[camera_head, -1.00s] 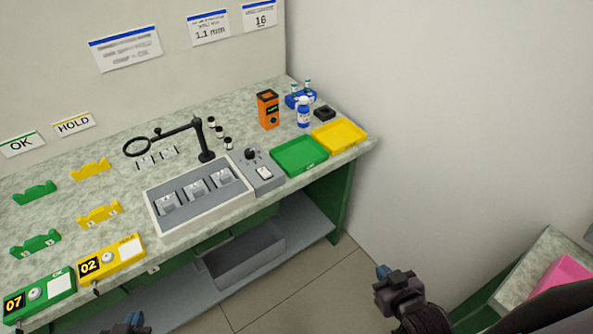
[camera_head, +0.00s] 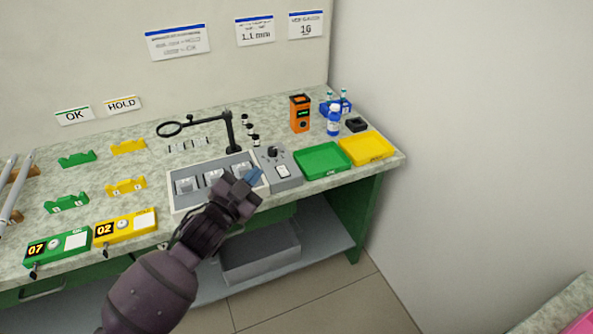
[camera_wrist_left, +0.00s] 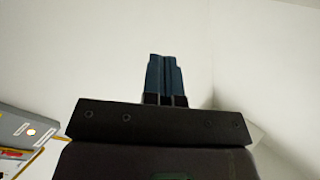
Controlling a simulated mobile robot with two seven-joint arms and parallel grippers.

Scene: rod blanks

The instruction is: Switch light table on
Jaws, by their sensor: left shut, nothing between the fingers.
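The light table (camera_head: 175,203) is a pale-framed box with a grey recessed top holding several small grey blocks, on the speckled bench. A grey control box (camera_head: 289,183) with a black knob (camera_head: 273,152) and a white rocker switch (camera_head: 283,171) adjoins its right end. My left gripper (camera_head: 254,176) is shut and empty, with blue fingertips over the right end of the light table, left of the switch in the picture. It hides part of the table's front. Its shut fingers also show in the left wrist view (camera_wrist_left: 165,78). My right gripper is out of view.
A black magnifier arm (camera_head: 229,130) stands behind the light table. Green (camera_head: 322,160) and yellow (camera_head: 367,149) trays lie to the right. An orange device (camera_head: 300,114) and a blue-white bottle (camera_head: 333,120) stand behind them. Green and yellow counter boxes sit at front left.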

